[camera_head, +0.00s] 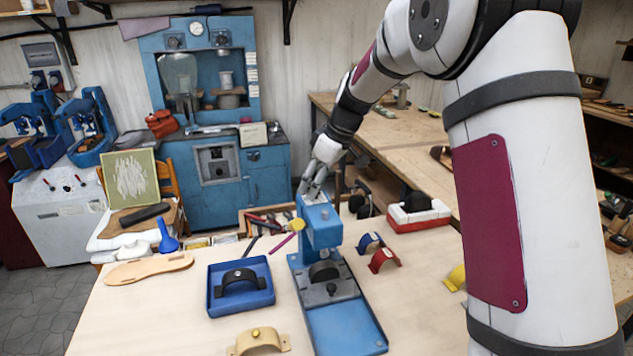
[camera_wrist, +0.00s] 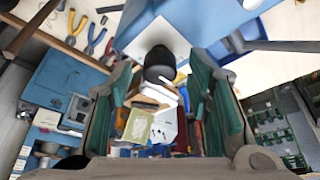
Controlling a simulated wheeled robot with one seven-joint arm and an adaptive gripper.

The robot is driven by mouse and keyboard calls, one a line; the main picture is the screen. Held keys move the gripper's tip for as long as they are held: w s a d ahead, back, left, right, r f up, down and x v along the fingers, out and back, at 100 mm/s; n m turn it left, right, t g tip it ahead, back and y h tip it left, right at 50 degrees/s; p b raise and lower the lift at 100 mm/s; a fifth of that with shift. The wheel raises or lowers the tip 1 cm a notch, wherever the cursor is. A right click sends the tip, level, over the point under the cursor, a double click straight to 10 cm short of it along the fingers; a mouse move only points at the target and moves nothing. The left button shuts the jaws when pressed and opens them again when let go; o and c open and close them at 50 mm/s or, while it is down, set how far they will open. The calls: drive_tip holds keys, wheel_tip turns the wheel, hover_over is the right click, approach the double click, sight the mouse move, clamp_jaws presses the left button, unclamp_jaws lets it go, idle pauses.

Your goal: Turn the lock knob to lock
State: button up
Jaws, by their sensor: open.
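A blue press (camera_head: 322,222) stands on the workbench, and my gripper (camera_head: 314,186) is at the top of its upright. In the wrist view, a black round knob (camera_wrist: 159,64) sticks out from the blue press body (camera_wrist: 180,22). It appears between the tips of my open, green-padded fingers (camera_wrist: 160,78), with space on both sides. I take it for the lock knob; I cannot tell its turn position. The knob is not clearly visible in the head view. A yellow round piece (camera_head: 297,224) shows at the left of the upright.
A blue tray (camera_head: 264,298) with a dark strap piece is left of the press. A tan strap form (camera_head: 258,340), a sole (camera_head: 148,269) and blue and red strap pieces (camera_head: 383,260) lie around it. A tool box (camera_head: 249,215) with pliers is behind the press.

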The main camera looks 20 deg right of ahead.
clamp_jaws()
drive_tip(key=shift+m, duration=0.3)
drive_tip(key=m+t+h, duration=0.1)
drive_tip(key=m, duration=0.2)
drive_tip(key=shift+s+a+m, duration=0.1)
drive_tip(key=shift+a+m, duration=0.05)
drive_tip(key=shift+m, duration=0.25)
drive_tip(key=m+h+p, duration=0.1)
drive_tip(key=m+h, duration=0.1)
drive_tip(key=m, duration=0.2)
drive_tip(key=shift+a, duration=0.15)
drive_tip(key=m+h+p, duration=0.1)
drive_tip(key=m+h, duration=0.1)
drive_tip(key=m, duration=0.3)
drive_tip(key=shift+r, duration=0.1)
drive_tip(key=shift+a+m+g+h, duration=0.1)
drive_tip(key=shift+m+g+h, duration=0.2)
drive_tip(key=shift+m, duration=0.8)
drive_tip(key=shift+m+g+h, duration=0.2)
drive_tip(key=shift+m+h, duration=0.2)
drive_tip(key=shift+m, duration=0.7)
